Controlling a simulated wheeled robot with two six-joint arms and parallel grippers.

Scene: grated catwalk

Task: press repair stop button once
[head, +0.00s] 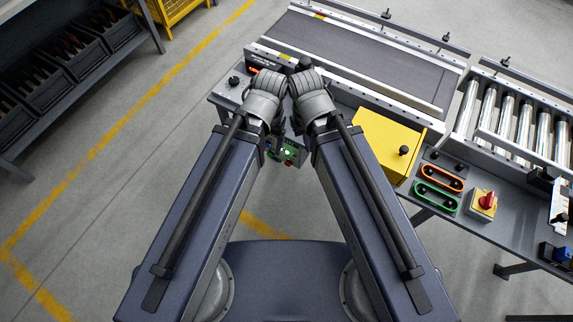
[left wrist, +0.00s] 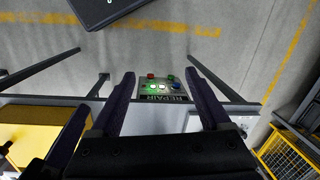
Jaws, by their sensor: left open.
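A small grey control panel (left wrist: 143,98) labelled REPAIR, upside down in the left wrist view, carries several buttons. I cannot read which is stop. In the head view the panel shows partly between my wrists, with a green light (head: 289,152). My left gripper (left wrist: 160,74) is open and empty, its fingers either side of the panel. My right gripper's fingers are hidden behind its wrist (head: 315,106).
A conveyor belt (head: 365,58) runs behind the workbench, with rollers (head: 515,118) at right. Dark bins (head: 70,57) stand on a rack at left. Floor between is clear.

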